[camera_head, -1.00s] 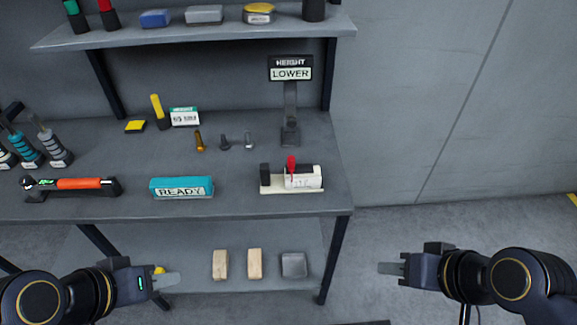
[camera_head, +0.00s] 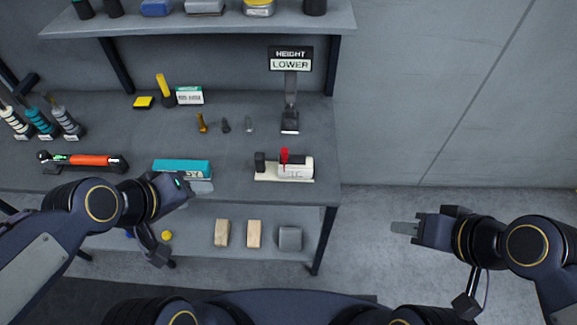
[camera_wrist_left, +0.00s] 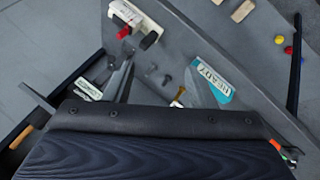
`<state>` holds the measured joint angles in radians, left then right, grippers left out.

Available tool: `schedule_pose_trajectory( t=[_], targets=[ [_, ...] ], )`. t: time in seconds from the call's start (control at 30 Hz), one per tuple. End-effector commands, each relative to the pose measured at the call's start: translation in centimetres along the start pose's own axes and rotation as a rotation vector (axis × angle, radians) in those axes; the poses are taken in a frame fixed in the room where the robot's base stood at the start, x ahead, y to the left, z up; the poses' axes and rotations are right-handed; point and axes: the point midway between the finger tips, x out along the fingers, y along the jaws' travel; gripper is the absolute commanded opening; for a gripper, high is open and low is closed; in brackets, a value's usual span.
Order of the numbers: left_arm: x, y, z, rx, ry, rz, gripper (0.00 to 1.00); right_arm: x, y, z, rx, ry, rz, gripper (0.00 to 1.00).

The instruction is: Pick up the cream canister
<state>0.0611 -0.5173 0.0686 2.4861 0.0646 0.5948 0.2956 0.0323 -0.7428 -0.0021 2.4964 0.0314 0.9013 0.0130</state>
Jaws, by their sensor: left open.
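The cream canister (camera_head: 297,168) lies on its side in a light holder with a black end block, near the front right of the bench. A red lever (camera_head: 284,156) stands up at its left. In the left wrist view the canister (camera_wrist_left: 129,14) is at the top, apart from my fingers. My left gripper (camera_head: 200,188) is open and empty at the bench's front edge, left of the canister and in front of the teal READY block (camera_head: 181,168). My right gripper (camera_head: 405,229) is out to the right, away from the bench; its jaw gap cannot be made out.
A HEIGHT LOWER sign (camera_head: 290,60) on a post stands behind the canister. Several small bolts (camera_head: 225,125) stand mid-bench. An orange-handled tool (camera_head: 85,161) lies at left. An upper shelf (camera_head: 200,24) overhangs the back. The lower shelf (camera_head: 268,220) holds blocks. Floor at right is clear.

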Motion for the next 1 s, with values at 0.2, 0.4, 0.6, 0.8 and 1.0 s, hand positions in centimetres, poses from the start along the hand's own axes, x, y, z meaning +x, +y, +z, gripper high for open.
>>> schedule_pose_trajectory(
  t=[0.2,0.4,0.6,0.8,1.0],
  targets=[
    [6.5,2.5,-3.3,-0.386,0.078,0.076,0.51,0.1,0.1,0.1,0.000,0.000,0.000,0.36],
    [12.1,4.5,-4.9,-0.776,0.128,0.196,0.51,0.2,0.1,0.1,0.000,0.000,0.000,0.36],
    [17.0,5.7,-5.2,-1.202,0.145,0.339,0.51,0.3,0.1,0.1,0.000,0.000,0.000,0.36],
    [20.8,5.8,-4.4,-1.656,0.146,0.494,0.51,0.3,0.1,0.2,0.000,0.000,0.000,0.36],
    [23.2,4.8,-2.9,-2.080,0.151,0.652,0.51,0.4,0.2,0.2,0.000,0.000,0.000,0.36]
  ],
)
